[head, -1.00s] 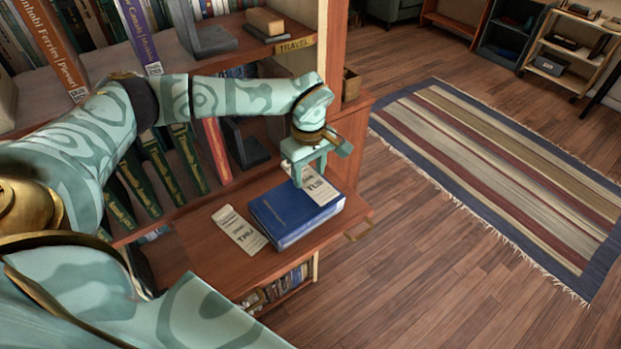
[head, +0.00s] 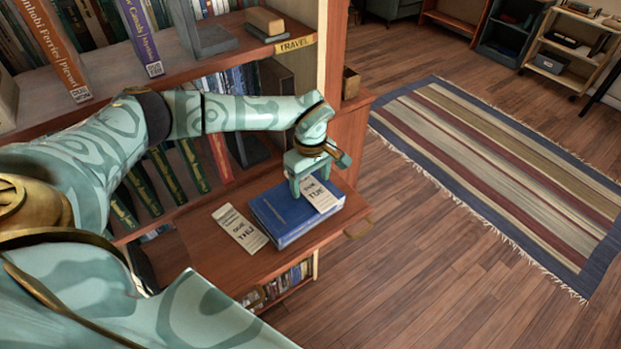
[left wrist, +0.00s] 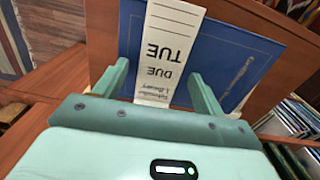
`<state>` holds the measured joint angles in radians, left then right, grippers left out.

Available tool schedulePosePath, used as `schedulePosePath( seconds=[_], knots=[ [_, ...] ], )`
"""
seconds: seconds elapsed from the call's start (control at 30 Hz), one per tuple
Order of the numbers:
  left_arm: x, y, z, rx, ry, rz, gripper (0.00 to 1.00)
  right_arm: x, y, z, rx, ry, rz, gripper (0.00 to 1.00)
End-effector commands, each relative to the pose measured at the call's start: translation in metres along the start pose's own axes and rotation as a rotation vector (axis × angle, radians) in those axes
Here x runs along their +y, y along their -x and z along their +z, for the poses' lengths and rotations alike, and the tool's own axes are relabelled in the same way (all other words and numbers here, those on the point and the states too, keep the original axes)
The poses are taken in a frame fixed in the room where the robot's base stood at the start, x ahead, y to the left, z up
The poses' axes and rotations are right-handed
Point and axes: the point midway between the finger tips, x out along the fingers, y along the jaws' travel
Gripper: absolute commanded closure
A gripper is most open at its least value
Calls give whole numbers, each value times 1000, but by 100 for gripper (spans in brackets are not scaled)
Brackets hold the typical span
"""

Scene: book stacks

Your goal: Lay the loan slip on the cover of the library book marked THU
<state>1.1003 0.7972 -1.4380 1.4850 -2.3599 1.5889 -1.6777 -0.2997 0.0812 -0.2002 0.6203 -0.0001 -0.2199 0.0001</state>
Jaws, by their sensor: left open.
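A blue book (head: 280,215) lies flat on a wooden pull-out shelf. A white slip printed DUE TUE (head: 318,195) is over the right part of its cover; it also shows in the left wrist view (left wrist: 168,50). Whether it touches the cover everywhere, I cannot tell. A second slip printed DUE THU (head: 240,228) is at the book's left side; whether its edge goes under the book, I cannot tell. My left gripper (head: 309,204) is open just over the TUE slip, with its fingers on either side of the slip (left wrist: 160,82). My right gripper is not in view.
The pull-out shelf (head: 205,262) has bare wood left of the slips and a handle at its front right. Upright green books (head: 165,175) and a dark bookend (head: 246,148) stand on the shelf behind. Open floor (head: 430,270) lies to the right.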

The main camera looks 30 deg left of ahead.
Motion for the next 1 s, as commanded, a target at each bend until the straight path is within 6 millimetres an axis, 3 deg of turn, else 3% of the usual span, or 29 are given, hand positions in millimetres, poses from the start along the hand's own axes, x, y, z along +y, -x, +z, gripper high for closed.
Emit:
schedulePosePath(
  seconds=[0.17, 0.63, 0.8, 1.0],
  knots=[
    [1, 11, 0, 1, -1, 4, 30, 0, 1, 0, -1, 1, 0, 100],
    [1, 108, -1, 2, 0, 3, 30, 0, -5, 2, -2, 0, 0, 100],
    [0, 122, 0, 0, 0, 1, 30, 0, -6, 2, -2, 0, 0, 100],
    [0, 123, 0, 0, 0, 0, 30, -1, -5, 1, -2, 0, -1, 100]
  ],
)
